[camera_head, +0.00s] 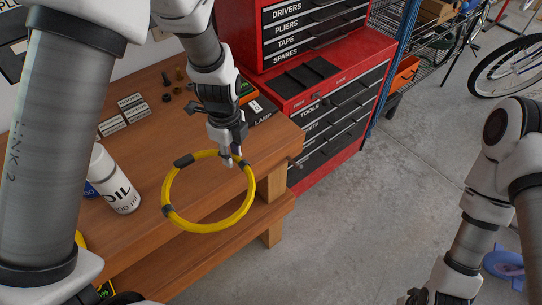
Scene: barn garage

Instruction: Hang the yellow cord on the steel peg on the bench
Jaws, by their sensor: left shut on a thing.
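The yellow cord (246,207) is a coiled ring with dark grey bands.
A white oil bottle (117,185) stands on the bench left of the ring. Small labelled blocks (133,106) and dark fittings lie farther back. A red tool chest (325,105) stands beside the bench. Bare concrete floor (345,225) lies to the right.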

